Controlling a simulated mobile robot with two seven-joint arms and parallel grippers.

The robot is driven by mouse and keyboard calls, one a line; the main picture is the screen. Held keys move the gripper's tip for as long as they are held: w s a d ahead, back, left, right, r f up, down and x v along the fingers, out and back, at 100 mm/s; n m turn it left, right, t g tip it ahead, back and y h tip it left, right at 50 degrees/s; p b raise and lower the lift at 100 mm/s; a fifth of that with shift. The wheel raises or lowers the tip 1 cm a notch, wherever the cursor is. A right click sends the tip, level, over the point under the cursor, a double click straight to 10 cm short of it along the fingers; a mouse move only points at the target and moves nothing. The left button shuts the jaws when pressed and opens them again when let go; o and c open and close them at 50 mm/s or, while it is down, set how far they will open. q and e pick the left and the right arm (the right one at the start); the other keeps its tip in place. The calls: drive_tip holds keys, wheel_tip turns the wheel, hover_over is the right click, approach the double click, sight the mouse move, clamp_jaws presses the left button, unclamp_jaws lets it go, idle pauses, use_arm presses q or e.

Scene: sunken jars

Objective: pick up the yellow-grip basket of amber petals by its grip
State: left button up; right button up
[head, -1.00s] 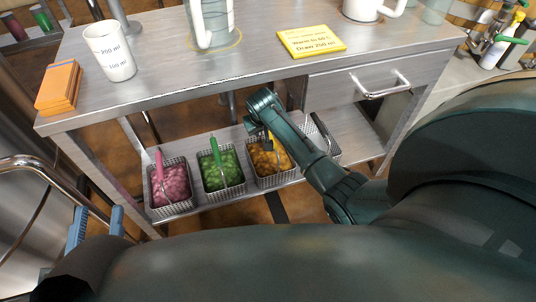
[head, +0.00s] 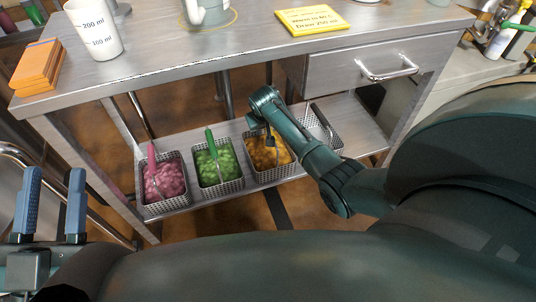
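The basket of amber petals (head: 270,172) is a wire mesh basket on the lower shelf, third from the left. My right arm reaches down over it, and its gripper (head: 269,138) is at the basket's upper part, where the grip would be. The arm hides the yellow grip, and I cannot tell whether the fingers are closed on it. The basket appears to rest on the shelf. My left gripper (head: 51,205), with blue fingers set wide apart, is open and empty at the left edge, well away from the baskets.
Left of the amber basket stand a green-grip basket of green petals (head: 217,165) and a pink-grip basket of pink petals (head: 163,182). Another mesh basket (head: 322,133) is at right, partly hidden. The metal table (head: 200,55) with a drawer (head: 372,72) overhangs the shelf.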

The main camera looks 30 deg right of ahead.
drive_tip(key=shift+f, duration=0.25)
idle(0.4)
clamp_jaws()
idle(0.4)
